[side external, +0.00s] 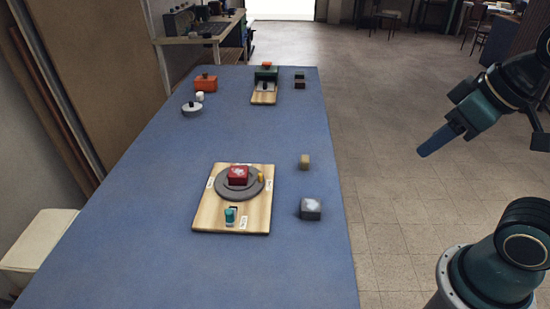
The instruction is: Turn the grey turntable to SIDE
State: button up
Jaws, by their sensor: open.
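The grey turntable (227,193) is a round disc on a light wooden board (210,218) near the middle of the blue table. A red block (238,177) with a whitish top patch sits on it. A small yellow peg (261,178) stands at the disc's right edge. Small white labels (270,184) lie on the board around the disc; their words are too small to read. A teal knob (230,215) stands at the board's front. My gripper (424,153) is empty, in the air right of the table, well away from the turntable; its fingers overlap in this view.
A tan block (304,162) and a grey block (311,209) stand right of the board. The table's front is clear.

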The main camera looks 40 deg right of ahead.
jog(key=shift+w+r, duration=0.1)
jog(key=shift+w, duration=0.2)
jog(key=shift+c, duration=0.6)
jog(key=n+g+y, duration=0.2)
jog(key=n+y, duration=0.1)
jog(key=n, duration=0.4)
send_over(261, 174)
jog(key=s+d, duration=0.3)
jog(key=s, duration=0.2)
notch_tip(261, 174, down, 18)
jog(key=shift+w, duration=0.25)
jog(key=shift+f, duration=0.2)
jog(key=shift+h, duration=0.3)
jog(key=shift+x, duration=6.75)
jog(key=shift+w, duration=0.1)
jog(key=shift+c, duration=0.5)
